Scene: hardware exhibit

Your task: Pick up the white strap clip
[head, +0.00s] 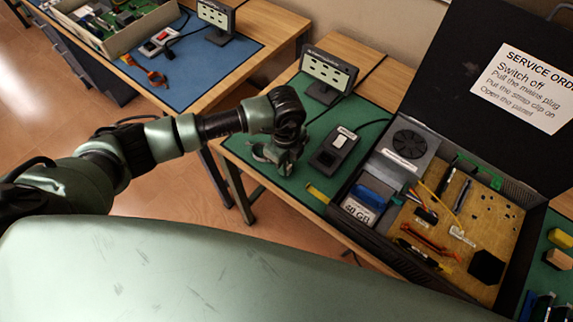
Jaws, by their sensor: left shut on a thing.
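My left gripper (272,158) is low over the left part of the green mat (300,183), left of the black switch box. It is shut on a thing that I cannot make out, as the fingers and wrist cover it. I cannot clearly pick out a white strap clip. A small white piece (461,236) lies inside the open case, but I cannot tell what it is. My right gripper is not in view.
A black switch box (334,149) and a sign on a stand (327,72) are on the mat. The open black case (380,243) holds several parts, its lid raised. A yellow piece (317,193) lies near the front edge. Another table with a blue mat (200,82) stands behind left.

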